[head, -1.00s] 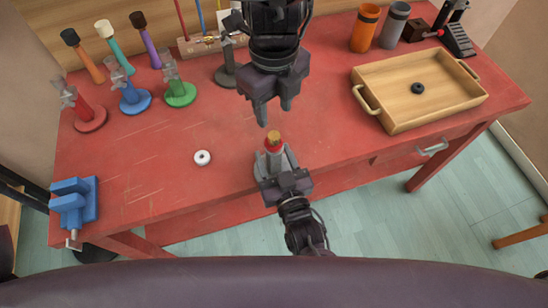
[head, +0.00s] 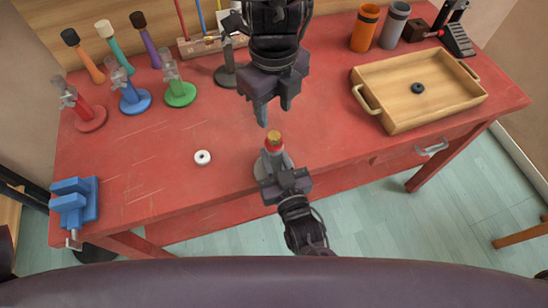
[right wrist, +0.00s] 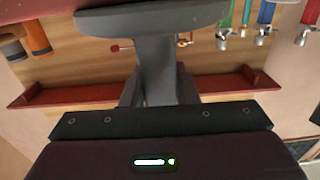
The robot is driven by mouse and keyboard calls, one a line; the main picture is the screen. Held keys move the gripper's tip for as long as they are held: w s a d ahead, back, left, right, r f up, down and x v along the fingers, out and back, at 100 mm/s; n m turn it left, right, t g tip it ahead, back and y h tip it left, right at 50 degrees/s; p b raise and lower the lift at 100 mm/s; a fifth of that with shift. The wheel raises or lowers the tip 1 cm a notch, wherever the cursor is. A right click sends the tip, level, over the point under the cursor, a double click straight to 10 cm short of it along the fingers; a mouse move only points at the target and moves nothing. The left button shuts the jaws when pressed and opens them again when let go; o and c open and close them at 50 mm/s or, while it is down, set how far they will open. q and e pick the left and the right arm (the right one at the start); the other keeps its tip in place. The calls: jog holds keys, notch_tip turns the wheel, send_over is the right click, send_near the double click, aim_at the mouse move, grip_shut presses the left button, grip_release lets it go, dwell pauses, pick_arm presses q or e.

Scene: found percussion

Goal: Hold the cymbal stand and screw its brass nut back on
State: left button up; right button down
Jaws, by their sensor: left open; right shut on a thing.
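The grey cymbal stand (head: 272,165) stands upright near the front edge of the red table. A red band circles its top, and the brass nut (head: 274,135) sits above that band. How far the nut is threaded cannot be told. My right gripper (head: 284,176) is shut on the stand's post from the front. The right wrist view shows the grey post (right wrist: 156,60) between its fingers, with the round base at the picture's top. My left gripper (head: 274,117) is open and empty, pointing down just above and behind the nut, apart from it.
A white ring (head: 202,157) lies left of the stand. Coloured stands, including a green one (head: 180,95), are back left. A blue vise (head: 75,203) is at the left edge.

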aim_at(274, 135)
pick_arm(q)
jog(key=n, duration=0.6)
jog(key=shift+n, duration=0.4)
jog(key=n, duration=1)
jog(key=shift+n, duration=0.4)
jog(key=n, duration=0.4)
jog(key=shift+n, duration=0.3)
jog(key=shift+f, duration=4)
